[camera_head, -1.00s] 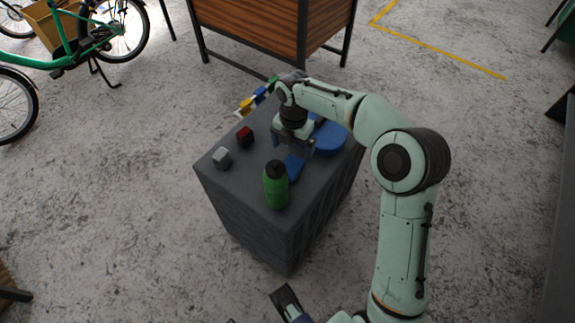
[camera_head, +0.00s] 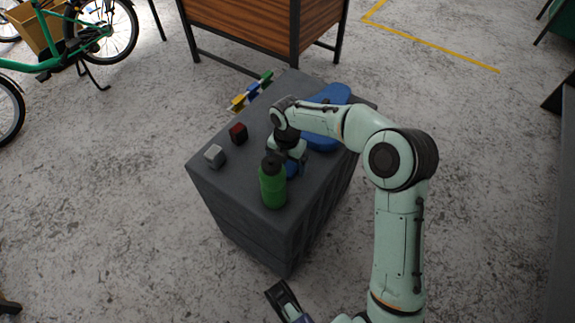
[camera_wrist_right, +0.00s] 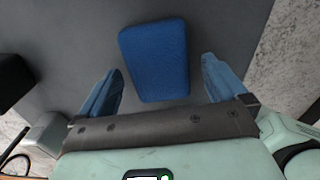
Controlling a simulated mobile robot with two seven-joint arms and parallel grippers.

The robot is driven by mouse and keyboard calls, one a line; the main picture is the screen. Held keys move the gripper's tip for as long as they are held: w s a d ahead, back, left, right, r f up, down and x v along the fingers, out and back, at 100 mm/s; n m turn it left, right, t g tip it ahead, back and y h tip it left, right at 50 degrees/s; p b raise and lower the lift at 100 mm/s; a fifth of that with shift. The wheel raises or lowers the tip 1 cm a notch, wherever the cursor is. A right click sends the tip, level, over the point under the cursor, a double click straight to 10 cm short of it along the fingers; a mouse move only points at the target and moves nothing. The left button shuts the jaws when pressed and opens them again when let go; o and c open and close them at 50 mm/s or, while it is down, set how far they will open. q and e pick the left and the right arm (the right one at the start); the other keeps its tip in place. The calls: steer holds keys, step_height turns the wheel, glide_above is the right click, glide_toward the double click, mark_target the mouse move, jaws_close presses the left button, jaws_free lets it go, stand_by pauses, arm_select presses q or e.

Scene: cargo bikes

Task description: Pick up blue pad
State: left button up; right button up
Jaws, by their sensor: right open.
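The blue pad (camera_wrist_right: 155,60) lies on the dark grey block top, a rounded rectangle in the right wrist view. In the head view only a small blue part of it (camera_head: 292,169) shows beneath my right gripper and behind the green bottle. My right gripper (camera_wrist_right: 162,66) is open and empty, one finger on each side of the pad, with gaps to both. In the head view the right gripper (camera_head: 290,160) points down over the block, partly hidden by the bottle. My left gripper (camera_head: 282,297) shows only in part at the bottom edge; its jaws are unclear.
The green bottle (camera_head: 272,186) stands close in front of my right gripper. A red cube (camera_head: 238,132) and a grey cube (camera_head: 214,155) are to the left. A larger blue object (camera_head: 328,112) lies behind my arm. The grey block (camera_head: 262,225) has bare top near its left edge.

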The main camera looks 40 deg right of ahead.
mark_target(287, 164)
steer(key=c, duration=1.1)
steer(key=shift+r, duration=0.1)
step_height(287, 164, up, 4)
steer(key=shift+f+p, duration=0.25)
steer(key=shift+p, duration=0.35)
arm_select(q)
steer(key=s+d+r+g+h+p, duration=0.1)
steer(key=s+d+r+g+p, duration=0.1)
steer(key=s+d+r+p, duration=0.2)
steer(key=s+r, duration=0.3)
steer(key=shift+s+d+r+m+h+p, duration=0.15)
steer(key=shift+s+d+m+h+p, duration=0.15)
steer(key=shift+p, duration=0.1)
arm_select(e)
step_height(287, 164, up, 16)
steer(key=shift+r, duration=0.2)
steer(key=shift+o, duration=0.3)
